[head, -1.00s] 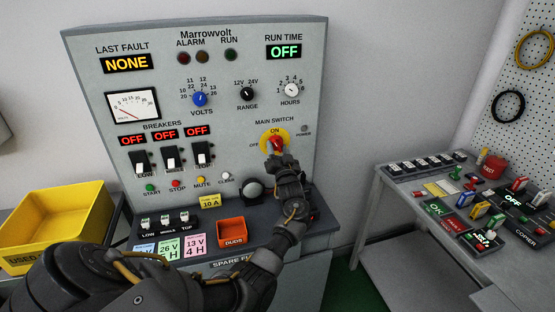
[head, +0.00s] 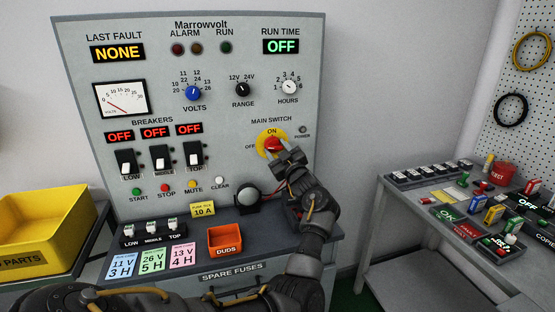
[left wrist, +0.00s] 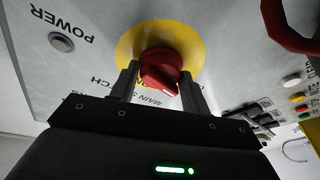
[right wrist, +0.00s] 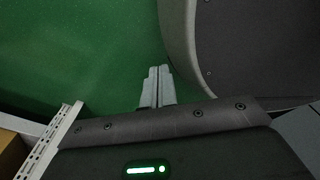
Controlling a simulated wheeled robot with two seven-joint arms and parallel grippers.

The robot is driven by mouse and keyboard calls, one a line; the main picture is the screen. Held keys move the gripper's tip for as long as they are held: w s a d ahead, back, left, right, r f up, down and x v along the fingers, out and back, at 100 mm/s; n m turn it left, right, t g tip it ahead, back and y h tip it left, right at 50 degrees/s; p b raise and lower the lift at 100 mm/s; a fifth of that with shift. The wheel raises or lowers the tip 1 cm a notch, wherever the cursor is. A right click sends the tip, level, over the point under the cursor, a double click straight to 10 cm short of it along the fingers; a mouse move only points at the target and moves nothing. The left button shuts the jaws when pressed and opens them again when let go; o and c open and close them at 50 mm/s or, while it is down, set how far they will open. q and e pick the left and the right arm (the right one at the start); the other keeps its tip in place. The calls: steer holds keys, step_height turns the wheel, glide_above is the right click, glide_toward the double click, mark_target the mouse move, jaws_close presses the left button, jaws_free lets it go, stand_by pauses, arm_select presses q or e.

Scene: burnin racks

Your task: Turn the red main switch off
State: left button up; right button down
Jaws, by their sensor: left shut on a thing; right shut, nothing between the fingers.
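The red main switch (head: 273,144) is a knob on a yellow disc (head: 262,150), low on the right of the grey panel. ON is printed above it and OFF to its left. My left gripper (head: 284,157) is at the knob from the lower right. In the left wrist view the knob (left wrist: 160,68) sits between the fingers of my left gripper (left wrist: 160,88), which is shut on it. The fingers partly hide the knob's sides and the MAIN SWITCH label. My right gripper (right wrist: 156,88) shows only in the right wrist view, shut and empty above the green floor.
The POWER lamp (head: 303,130) beside the switch looks unlit. A yellow bin (head: 45,225) stands at left, a side bench (head: 400,205) at right.

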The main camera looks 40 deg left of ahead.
arm_select(q)
steer(key=shift+r+n+b, duration=0.1)
steer(key=shift+n+b, duration=0.3)
steer(key=shift+n, duration=0.3)
steer(key=shift+n+g, duration=0.3)
arm_select(e)
steer(key=shift+w+d+f, duration=0.2)
steer(key=shift+d+f, duration=0.7)
steer(key=shift+d, duration=0.05)
steer(key=shift+a, duration=0.1)
arm_select(q)
steer(key=o, duration=1)
steer(key=shift+s+a+r, duration=0.1)
steer(key=shift+s, duration=0.05)
steer(key=shift+c, duration=0.2)
steer(key=shift+b, duration=0.3)
arm_select(e)
steer(key=shift+a, duration=0.4)
